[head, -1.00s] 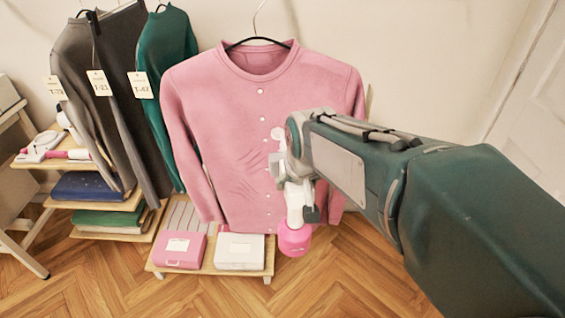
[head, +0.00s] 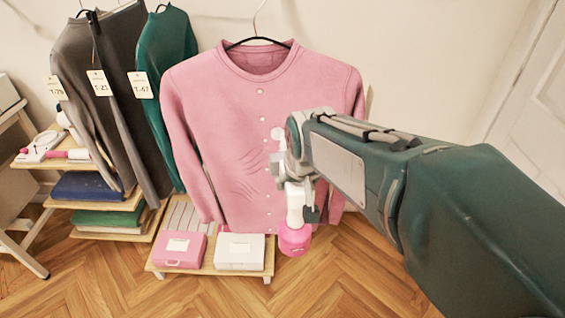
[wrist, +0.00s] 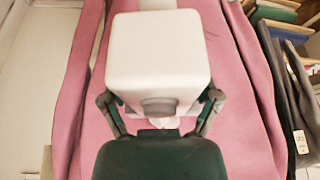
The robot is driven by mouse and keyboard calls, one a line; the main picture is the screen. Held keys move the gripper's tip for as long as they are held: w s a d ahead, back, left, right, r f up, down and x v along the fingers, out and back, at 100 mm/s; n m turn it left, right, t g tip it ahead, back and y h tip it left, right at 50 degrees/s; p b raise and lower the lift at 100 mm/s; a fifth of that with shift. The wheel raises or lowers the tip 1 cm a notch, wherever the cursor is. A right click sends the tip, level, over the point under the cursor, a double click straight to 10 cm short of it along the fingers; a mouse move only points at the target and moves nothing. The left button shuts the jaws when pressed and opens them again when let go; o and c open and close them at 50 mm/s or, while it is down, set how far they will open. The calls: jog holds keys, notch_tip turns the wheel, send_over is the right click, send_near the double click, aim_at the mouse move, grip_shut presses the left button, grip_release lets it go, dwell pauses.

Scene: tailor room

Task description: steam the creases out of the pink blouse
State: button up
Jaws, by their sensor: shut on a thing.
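The pink blouse (head: 230,105) hangs on a black hanger against the wall. Curved creases (head: 240,182) show on its lower front, left of the buttons. My gripper (head: 290,175) is in front of the blouse's lower right part and shut on a white and pink steamer (head: 294,238). The steamer's white head shows above the gripper and its pink tank hangs below. In the wrist view the steamer's white body (wrist: 160,55) fills the middle between the fingers, with the blouse (wrist: 235,110) behind it. Whether the steamer touches the cloth cannot be told. My arm hides part of the blouse's right side.
A low wooden stand under the blouse holds a pink box (head: 180,250) and a white box (head: 240,250). Tagged dark garments and a green one (head: 165,70) hang at left, by shelves with folded cloth. Wooden floor (head: 330,290) in front is clear.

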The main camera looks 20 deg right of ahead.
jog(key=w+a+f, duration=0.3)
jog(key=a+f, duration=0.4)
jog(key=a, duration=0.2)
jog(key=shift+w+f, duration=0.2)
jog(key=shift+f, duration=0.1)
dwell(1.6)
jog(key=shift+d, duration=0.15)
dwell(2.7)
